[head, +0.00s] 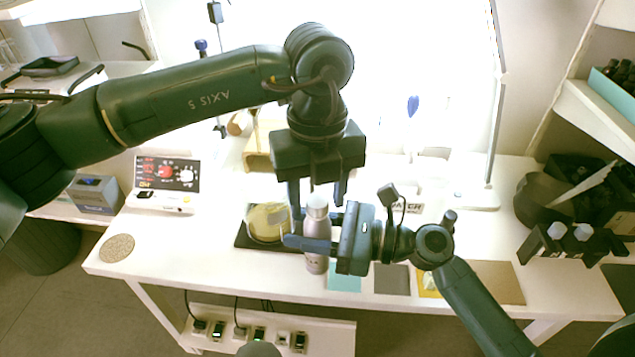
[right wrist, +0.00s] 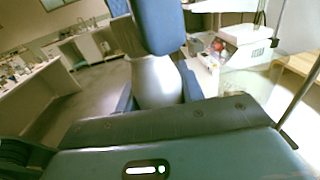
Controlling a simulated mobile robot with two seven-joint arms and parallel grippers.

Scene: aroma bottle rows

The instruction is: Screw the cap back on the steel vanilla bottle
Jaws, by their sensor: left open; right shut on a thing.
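The steel bottle (head: 316,232) stands upright near the front of the white bench, with a silver cap (head: 317,203) at its top. I cannot tell how tightly the cap sits. My left gripper (head: 317,208) points down from above. Its fingers are open, one on each side of the cap. My right gripper (head: 311,230) comes in from the right and is shut on the bottle's body, hiding part of it. In the right wrist view the bottle's pale metal side (right wrist: 157,82) shows between the blue fingers, partly covered by one of them.
A round yellowish dish (head: 268,222) sits on a dark mat close to the bottle's left. A control box (head: 166,183) and a cork disc (head: 117,248) are farther left. Flat coloured tiles (head: 344,277) lie right of the bottle. A dark rack (head: 570,242) holds bottles at the right.

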